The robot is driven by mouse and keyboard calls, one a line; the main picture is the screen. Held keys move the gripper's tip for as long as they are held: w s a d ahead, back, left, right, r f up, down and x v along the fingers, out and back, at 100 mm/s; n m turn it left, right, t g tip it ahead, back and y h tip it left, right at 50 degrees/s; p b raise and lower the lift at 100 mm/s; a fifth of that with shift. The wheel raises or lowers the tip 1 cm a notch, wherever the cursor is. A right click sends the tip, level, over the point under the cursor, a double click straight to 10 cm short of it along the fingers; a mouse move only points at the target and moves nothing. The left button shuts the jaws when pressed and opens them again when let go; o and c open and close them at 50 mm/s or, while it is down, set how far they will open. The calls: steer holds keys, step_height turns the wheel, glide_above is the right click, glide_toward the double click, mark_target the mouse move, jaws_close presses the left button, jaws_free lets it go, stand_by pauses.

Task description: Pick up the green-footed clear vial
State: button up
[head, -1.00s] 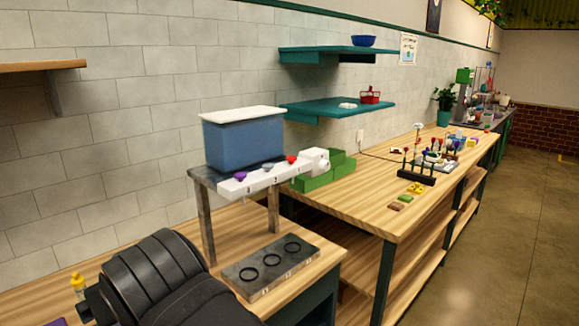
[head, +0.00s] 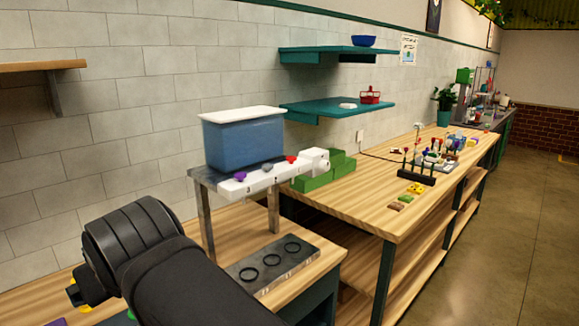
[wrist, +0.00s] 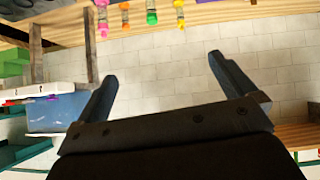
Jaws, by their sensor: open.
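The green-footed clear vial (wrist: 151,12) is at the top edge of the wrist view, which looks upside down, in a row of similar vials.
Pink (wrist: 102,22), orange (wrist: 124,12) and yellow (wrist: 179,14) vials stand close beside it. A metal stand carries a blue tank (head: 243,143). A grey plate with rings (head: 272,264) lies below it on the wooden bench. The tiled wall (head: 120,110) is behind.

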stand_by(0.3)
steer(key=c, duration=1)
steer(key=shift+o, duration=0.2)
steer(key=w+a+f+m+g+h, duration=0.1)
steer(key=w+a+f+m+h, duration=0.3)
steer(key=w+a+m, duration=0.3)
steer(key=w+a+f+m+g+h, duration=0.2)
steer(key=w+a+f+m+h, duration=0.15)
steer(key=w+a+m, duration=0.35)
steer(key=shift+n, duration=0.5)
steer(key=x, duration=1.1)
steer(key=s+a+x, duration=0.1)
steer(key=x, duration=0.4)
steer(key=shift+f, duration=0.45)
